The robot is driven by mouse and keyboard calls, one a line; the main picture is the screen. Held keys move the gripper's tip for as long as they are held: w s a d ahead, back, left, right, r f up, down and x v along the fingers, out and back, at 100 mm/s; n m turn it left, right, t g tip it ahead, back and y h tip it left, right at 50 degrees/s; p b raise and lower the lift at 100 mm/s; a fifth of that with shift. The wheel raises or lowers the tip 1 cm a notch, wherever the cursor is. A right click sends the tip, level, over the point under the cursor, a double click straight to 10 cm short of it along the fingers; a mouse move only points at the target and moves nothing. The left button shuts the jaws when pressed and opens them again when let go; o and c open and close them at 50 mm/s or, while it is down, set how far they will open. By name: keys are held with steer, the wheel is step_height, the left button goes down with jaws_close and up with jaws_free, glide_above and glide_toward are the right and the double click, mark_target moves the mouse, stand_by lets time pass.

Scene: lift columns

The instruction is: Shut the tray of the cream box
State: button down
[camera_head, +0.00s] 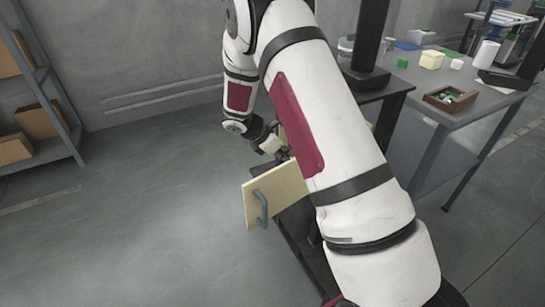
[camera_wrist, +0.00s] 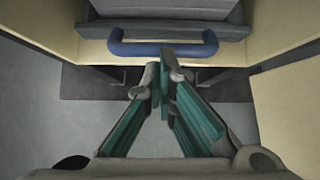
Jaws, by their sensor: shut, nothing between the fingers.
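In the wrist view a blue-grey bar handle (camera_wrist: 163,48) runs across a cream front edge (camera_wrist: 95,50), which I take to be the tray of the cream box; a grey surface lies behind it. My gripper (camera_wrist: 164,78) is shut and empty, its tips just below the handle in the picture. I cannot tell whether they touch it. In the head view my gripper (camera_head: 274,147) is beyond a cream panel (camera_head: 285,187) with a grey handle (camera_head: 262,208). My arm hides most of the box behind it.
A cream panel (camera_wrist: 288,110) stands close on the right in the wrist view. A grey table (camera_head: 440,110) holds a brown tray (camera_head: 436,101) and small blocks at the right. A shelf (camera_head: 60,150) with brown boxes stands at the left. Floor between is clear.

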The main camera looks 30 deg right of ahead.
steer(key=shift+d, duration=0.7)
steer(key=a+f+p+v, duration=0.1)
steer(key=p+v, duration=0.3)
steer(key=v, duration=0.9)
steer(key=shift+a+f, duration=0.25)
steer(key=shift+a, duration=0.3)
